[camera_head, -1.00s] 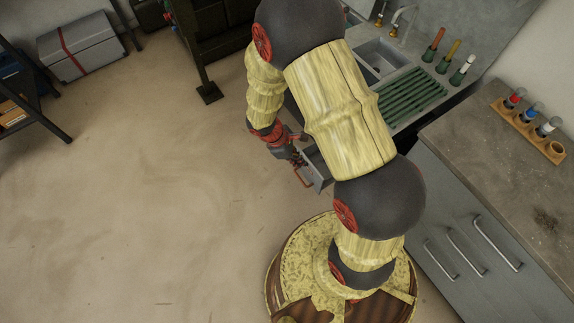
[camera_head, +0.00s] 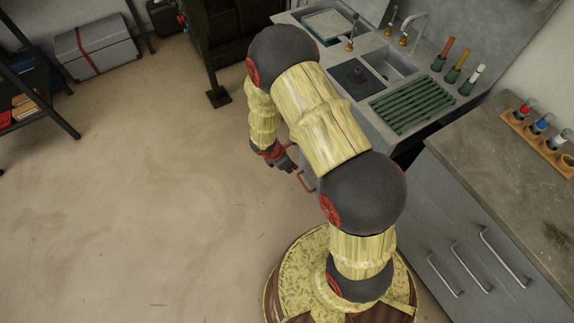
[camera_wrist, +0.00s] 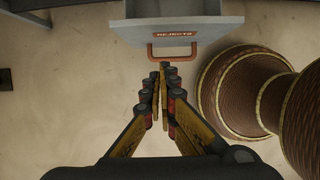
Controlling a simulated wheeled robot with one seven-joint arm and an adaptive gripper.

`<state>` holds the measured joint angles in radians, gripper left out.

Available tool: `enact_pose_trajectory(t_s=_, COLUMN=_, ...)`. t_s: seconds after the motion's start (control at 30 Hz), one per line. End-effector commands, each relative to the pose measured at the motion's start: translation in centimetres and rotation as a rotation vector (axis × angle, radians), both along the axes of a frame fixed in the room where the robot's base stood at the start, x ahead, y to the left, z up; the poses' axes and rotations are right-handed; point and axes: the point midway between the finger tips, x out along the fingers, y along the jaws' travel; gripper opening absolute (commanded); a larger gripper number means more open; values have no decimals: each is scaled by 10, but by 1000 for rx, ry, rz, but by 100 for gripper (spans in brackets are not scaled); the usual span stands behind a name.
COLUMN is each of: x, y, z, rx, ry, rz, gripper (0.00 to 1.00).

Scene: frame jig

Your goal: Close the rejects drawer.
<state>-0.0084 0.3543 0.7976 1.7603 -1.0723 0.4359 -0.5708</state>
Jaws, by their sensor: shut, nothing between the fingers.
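The rejects drawer (camera_wrist: 172,28) is grey with a "REJECTS" label and a red-orange bar handle (camera_wrist: 172,50). In the wrist view it is at the top, standing open with part of its inside showing. In the head view my arm hides most of the drawer; its handle (camera_head: 306,182) shows beside the arm. My gripper (camera_wrist: 164,68) is shut and empty, its fingertips just in front of the handle, close to its lower edge in the picture. Whether they touch it I cannot tell. In the head view my gripper (camera_head: 291,163) is just left of the handle.
A sink counter with a green drain rack (camera_head: 412,100) stands behind my arm. A grey cabinet (camera_head: 470,240) with bar handles is at the right. A dark stand foot (camera_head: 218,97) is on the floor behind. The floor (camera_head: 150,200) to the left is clear.

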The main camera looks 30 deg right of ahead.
Motion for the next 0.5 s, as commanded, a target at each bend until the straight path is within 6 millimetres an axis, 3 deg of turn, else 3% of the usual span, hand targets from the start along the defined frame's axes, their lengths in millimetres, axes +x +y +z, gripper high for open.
enact_pose_trajectory(t_s=0.03, x=0, y=-4, z=-13, rx=0, ry=1, rz=-4, gripper=0)
enact_pose_trajectory(t_s=0.1, x=0, y=-11, z=-21, rx=0, ry=-1, rz=-4, gripper=0)
enact_pose_trajectory(t_s=0.3, x=2, y=-38, z=-16, rx=-1, ry=-2, rz=-5, gripper=0)
enact_pose_trajectory(t_s=0.5, x=2, y=-46, z=-15, rx=-1, ry=-1, rz=-3, gripper=0)
